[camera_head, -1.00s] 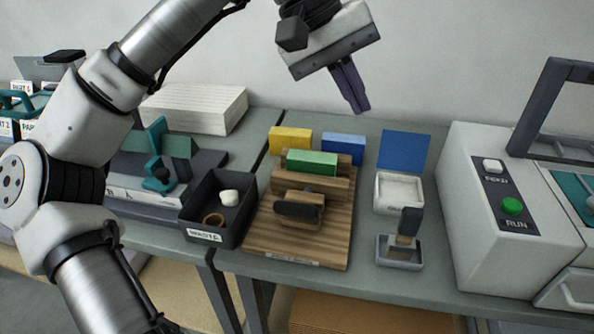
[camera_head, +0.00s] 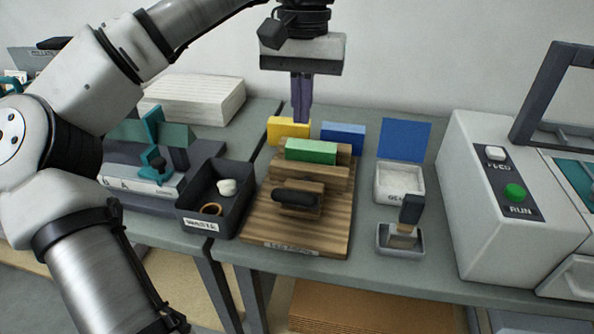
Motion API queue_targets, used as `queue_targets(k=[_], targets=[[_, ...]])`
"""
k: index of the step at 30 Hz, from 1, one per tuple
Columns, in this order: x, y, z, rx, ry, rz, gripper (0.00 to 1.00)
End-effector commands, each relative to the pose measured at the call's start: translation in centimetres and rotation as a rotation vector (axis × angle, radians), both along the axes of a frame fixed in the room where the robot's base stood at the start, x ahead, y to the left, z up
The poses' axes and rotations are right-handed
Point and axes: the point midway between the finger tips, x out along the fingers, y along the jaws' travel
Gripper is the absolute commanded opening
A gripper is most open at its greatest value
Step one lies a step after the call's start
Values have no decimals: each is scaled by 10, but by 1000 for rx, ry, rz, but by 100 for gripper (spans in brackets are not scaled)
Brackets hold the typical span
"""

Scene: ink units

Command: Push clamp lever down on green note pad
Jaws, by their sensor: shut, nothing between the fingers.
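The green note pad (camera_head: 311,151) lies in a wooden press on a wooden board (camera_head: 265,230), held between wooden bars. A dark clamp lever (camera_head: 296,199) sits on a small wooden block at the front of the press, lying roughly level. My gripper (camera_head: 301,119) points straight down behind and above the green pad, its purple fingers shut with nothing between them. It looks apart from the press and the lever.
A yellow block (camera_head: 289,130) and a blue block (camera_head: 343,137) stand behind the press. A dark waste bin (camera_head: 190,197) is at its left. A white dish with a blue lid (camera_head: 403,140), a brush in a tray (camera_head: 402,236) and a white machine with a RUN button (camera_head: 514,193) are at its right.

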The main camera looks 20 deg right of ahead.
Motion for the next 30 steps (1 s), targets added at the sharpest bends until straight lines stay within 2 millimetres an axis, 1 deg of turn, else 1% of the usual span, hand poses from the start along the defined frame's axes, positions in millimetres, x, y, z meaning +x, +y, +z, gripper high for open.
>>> queue_targets(k=[1, 3, 9, 11, 15, 19, 30], targets=[[-1, 0, -14, 0, 4, -3, 0], [-2, 1, -28, -2, 4, -4, 0], [-5, 3, -68, -2, 4, -3, 0], [-7, 4, -77, -2, 3, -3, 0], [-20, 14, -87, -1, 1, 0, 0], [-27, 18, -94, -1, -1, 0, 0], [-30, 20, -98, -1, 0, 0, 0]])
